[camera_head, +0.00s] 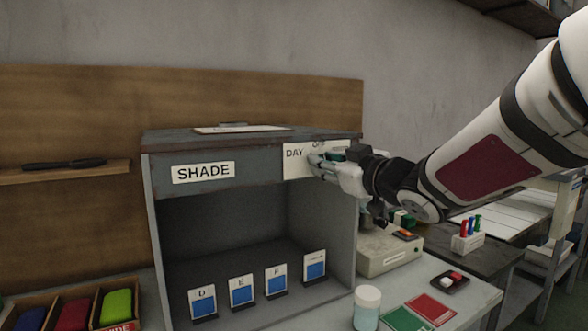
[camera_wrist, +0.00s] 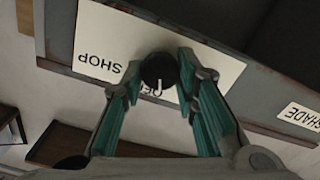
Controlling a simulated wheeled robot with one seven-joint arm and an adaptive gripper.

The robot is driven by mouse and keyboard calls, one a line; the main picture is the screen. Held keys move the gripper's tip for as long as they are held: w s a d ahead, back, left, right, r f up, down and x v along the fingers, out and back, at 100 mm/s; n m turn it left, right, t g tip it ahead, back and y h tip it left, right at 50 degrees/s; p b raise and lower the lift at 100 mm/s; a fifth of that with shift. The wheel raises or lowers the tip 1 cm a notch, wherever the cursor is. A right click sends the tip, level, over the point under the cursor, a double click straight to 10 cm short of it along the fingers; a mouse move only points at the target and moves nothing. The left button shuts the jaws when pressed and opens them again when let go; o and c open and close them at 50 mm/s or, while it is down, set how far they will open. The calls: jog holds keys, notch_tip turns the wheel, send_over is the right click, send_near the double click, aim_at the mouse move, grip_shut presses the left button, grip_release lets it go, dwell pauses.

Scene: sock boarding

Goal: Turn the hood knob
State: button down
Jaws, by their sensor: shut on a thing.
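The hood (camera_head: 350,215) is a grey box with an open front, labelled SHADE (camera_head: 203,172). A white dial plate (camera_head: 296,165) reading DAY and, partly covered, OFF is at the right of its top front panel. In the wrist view, which is upside down, the round black knob (camera_wrist: 158,69) sits on the plate (camera_wrist: 112,50) beside the word SHOP. Its white pointer line points down in that picture, at partly hidden letters. My gripper (camera_head: 318,162) is at the plate, hiding the knob in the head view. In the wrist view my gripper (camera_wrist: 160,75) has its teal-lined fingers shut on the knob.
Cards D, E and F (camera_head: 276,281) and another card stand inside the hood. A clipboard (camera_head: 235,128) lies on top. A jar (camera_head: 367,308), a beige device (camera_head: 388,253) and green and red cards (camera_head: 431,308) are on the bench below my arm. Coloured bins are at lower left.

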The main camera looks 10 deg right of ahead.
jog(key=n+b, duration=0.3)
jog(key=n, duration=0.2)
jog(key=shift+f+n, duration=0.1)
jog(key=shift+n, duration=0.2)
jog(key=shift+b, duration=0.3)
jog(key=shift+a, duration=0.1)
jog(key=c, duration=1.3)
grip_release()
jog(key=v, duration=1.2)
